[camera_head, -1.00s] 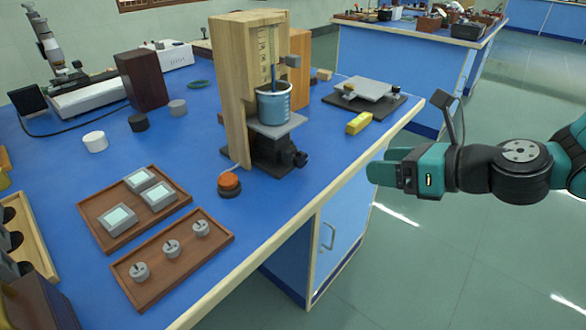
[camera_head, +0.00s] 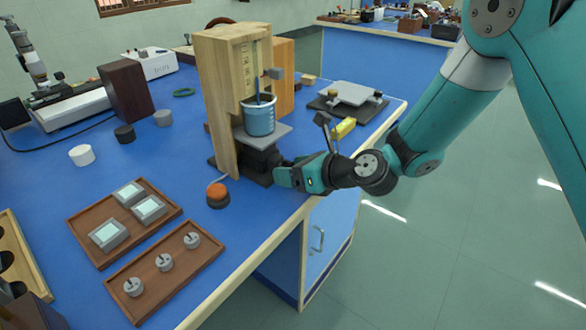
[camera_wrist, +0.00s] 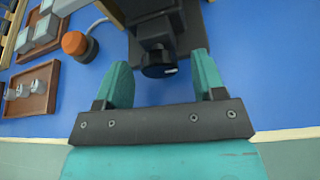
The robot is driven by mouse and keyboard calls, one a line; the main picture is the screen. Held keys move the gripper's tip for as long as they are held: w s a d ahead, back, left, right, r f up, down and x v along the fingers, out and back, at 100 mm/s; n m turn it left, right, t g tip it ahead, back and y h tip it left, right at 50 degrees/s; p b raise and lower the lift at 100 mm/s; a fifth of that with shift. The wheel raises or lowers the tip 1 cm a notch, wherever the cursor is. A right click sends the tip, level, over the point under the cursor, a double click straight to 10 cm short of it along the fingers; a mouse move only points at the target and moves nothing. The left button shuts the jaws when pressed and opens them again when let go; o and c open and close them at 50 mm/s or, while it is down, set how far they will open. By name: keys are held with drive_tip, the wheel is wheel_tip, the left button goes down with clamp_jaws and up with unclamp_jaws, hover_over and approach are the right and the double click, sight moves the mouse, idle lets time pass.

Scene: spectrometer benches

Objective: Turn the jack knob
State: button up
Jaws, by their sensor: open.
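The black jack (camera_head: 256,160) stands at the foot of the wooden stand (camera_head: 222,95), under a grey plate (camera_head: 268,136) that carries a blue beaker (camera_head: 260,116). In the wrist view the dark round jack knob (camera_wrist: 158,64) faces my gripper (camera_wrist: 163,68), between the tips of its two teal fingers. The fingers are open, with a gap on each side of the knob. In the head view my gripper (camera_head: 277,177) is at the jack's right front side and hides the knob.
An orange button (camera_head: 217,191) on a dark base sits left of the jack; it also shows in the wrist view (camera_wrist: 75,43). Wooden trays with grey weights (camera_head: 164,262) and square blocks (camera_head: 108,235) lie at the front left. A yellow block (camera_head: 343,128) lies behind my arm.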

drive_tip(key=shift+a, duration=0.1)
drive_tip(key=c, duration=0.9)
drive_tip(key=shift+r+n+p, duration=0.2)
drive_tip(key=shift+n+p, duration=0.2)
drive_tip(key=shift+p, duration=0.35)
drive_tip(key=shift+f+n+t+h+p, duration=0.1)
drive_tip(key=shift+n+t+h+p, duration=0.5)
drive_tip(key=shift+n+t, duration=0.25)
drive_tip(key=shift+f+n, duration=0.15)
drive_tip(key=shift+n, duration=0.2)
drive_tip(key=o, duration=0.9)
